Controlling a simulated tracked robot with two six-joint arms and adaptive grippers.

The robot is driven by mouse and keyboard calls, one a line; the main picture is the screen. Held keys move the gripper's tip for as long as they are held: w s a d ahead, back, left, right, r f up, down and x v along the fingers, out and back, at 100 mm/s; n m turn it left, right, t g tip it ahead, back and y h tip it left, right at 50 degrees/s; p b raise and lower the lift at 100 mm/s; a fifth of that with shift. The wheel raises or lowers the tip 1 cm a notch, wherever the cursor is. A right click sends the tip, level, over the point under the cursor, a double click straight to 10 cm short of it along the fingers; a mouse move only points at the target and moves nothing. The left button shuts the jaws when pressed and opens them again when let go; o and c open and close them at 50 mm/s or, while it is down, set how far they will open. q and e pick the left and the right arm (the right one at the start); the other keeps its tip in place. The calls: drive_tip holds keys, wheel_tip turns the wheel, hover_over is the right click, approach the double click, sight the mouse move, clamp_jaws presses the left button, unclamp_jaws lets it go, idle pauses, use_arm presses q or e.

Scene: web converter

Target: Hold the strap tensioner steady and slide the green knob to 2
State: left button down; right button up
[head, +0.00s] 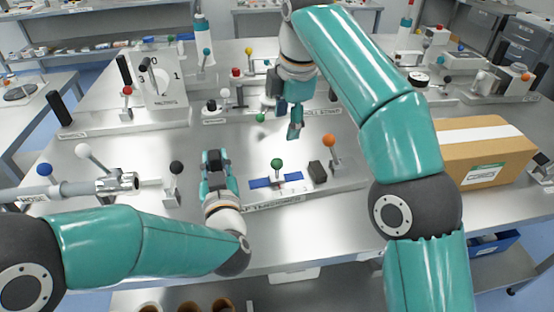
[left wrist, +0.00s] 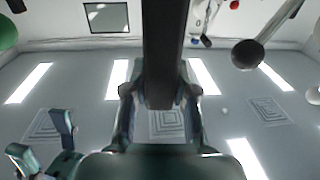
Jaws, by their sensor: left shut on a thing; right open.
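A low metal plate with a front label (head: 272,204), too blurred to read surely, appears to be the strap tensioner. A green knob (head: 277,163) stands on it above a blue strip (head: 260,183); scale numbers are not legible. My left gripper (head: 215,158) is at the plate's left end, shut on a dark upright bar (left wrist: 162,50) that shows between its fingers in the left wrist view. My right gripper (head: 284,118) is open and empty, above and behind the green knob, apart from it. Its fingers appear at lower left in the left wrist view (left wrist: 42,148).
An orange knob (head: 330,140) and a black block (head: 317,172) stand right of the green knob. A black-knobbed lever (head: 176,168) is close left of my left gripper. Another green knob (head: 260,118) is behind. A cardboard box (head: 485,150) is at right.

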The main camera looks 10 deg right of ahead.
sight(278, 160)
drive_tip(key=shift+n, duration=0.5)
drive_tip(key=x, duration=0.8)
drive_tip(key=s+a+x, duration=0.1)
drive_tip(key=x, duration=0.3)
drive_tip(key=shift+w+f, duration=0.1)
drive_tip(key=shift+f, duration=0.35)
clamp_jaws()
drive_tip(key=shift+d, duration=0.1)
